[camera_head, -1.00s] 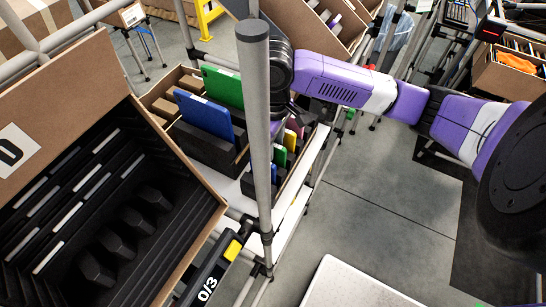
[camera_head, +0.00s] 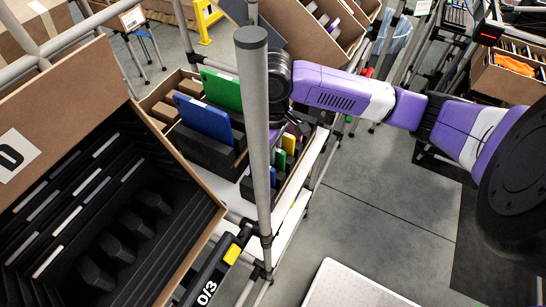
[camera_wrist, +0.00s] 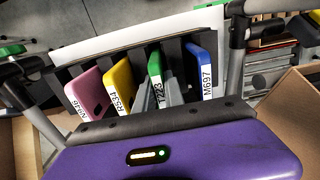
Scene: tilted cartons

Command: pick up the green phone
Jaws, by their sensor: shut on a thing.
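The green phone (camera_wrist: 155,66) stands in a dark slotted rack in the wrist view, between a yellow phone (camera_wrist: 118,86) and a blue phone (camera_wrist: 201,68). A pink phone (camera_wrist: 88,92) is at the left end. My gripper (camera_wrist: 160,94) is shut on the green phone, with grey fingers at its near, labelled end. The phone's label is partly covered by the fingers. In the head view the green phone (camera_head: 281,158) shows low in the carton beside the grey post. My gripper there is mostly hidden behind the post and the arm.
A tilted carton with black slots (camera_head: 195,240) is at left. Open floor (camera_head: 385,190) lies to the right.

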